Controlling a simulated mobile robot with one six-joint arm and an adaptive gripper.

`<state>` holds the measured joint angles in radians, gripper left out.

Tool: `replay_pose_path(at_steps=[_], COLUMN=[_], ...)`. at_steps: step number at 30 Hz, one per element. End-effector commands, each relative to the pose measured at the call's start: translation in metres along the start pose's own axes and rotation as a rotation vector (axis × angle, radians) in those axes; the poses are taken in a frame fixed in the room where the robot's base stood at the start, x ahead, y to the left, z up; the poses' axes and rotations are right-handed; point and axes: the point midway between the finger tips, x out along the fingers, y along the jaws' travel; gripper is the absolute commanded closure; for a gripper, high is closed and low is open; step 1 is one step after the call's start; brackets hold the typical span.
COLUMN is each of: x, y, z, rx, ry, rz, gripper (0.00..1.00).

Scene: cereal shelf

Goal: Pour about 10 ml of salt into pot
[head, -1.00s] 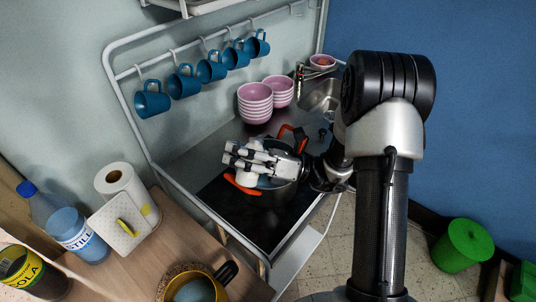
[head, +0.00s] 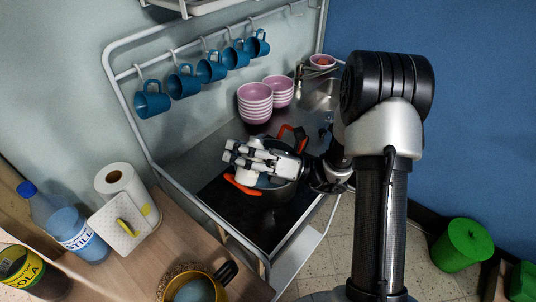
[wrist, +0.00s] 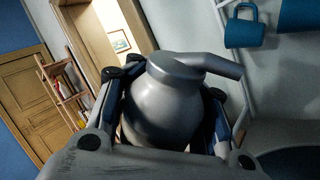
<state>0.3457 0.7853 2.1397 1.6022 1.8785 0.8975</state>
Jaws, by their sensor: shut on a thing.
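The dark pot (head: 277,191) with orange handles stands on the black hob. My gripper (head: 233,153) is above the left part of the pot and hides some of its opening. In the wrist view, my gripper is shut on a grey, rounded salt container (wrist: 165,105) with a spout pointing right. In the head view, only a pale part of the container (head: 246,178) shows below the fingers, over the pot's left side. Whether any salt is flowing, and how much is in the pot, cannot be seen.
Stacked pink bowls (head: 255,101) stand behind the pot, near the sink (head: 320,95). Blue mugs (head: 184,84) hang on the rail. A wooden counter at the front left holds a paper roll (head: 118,186), a bottle (head: 75,230) and a yellow pot (head: 207,272).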

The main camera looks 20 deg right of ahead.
Motion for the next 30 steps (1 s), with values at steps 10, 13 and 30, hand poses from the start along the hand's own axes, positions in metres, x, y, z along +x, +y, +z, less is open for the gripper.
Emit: replay_pose_path(at_steps=[10,13,30], x=[0.0004,0.0004,0.0007], y=[0.0007,0.0008,0.0014], z=[0.002,0.0025,0.0048], rx=[0.02,0.024,0.055], ry=[-0.011,-0.013,-0.028], rz=[0.0,0.0,0.0], gripper=[1.0,1.0,1.0])
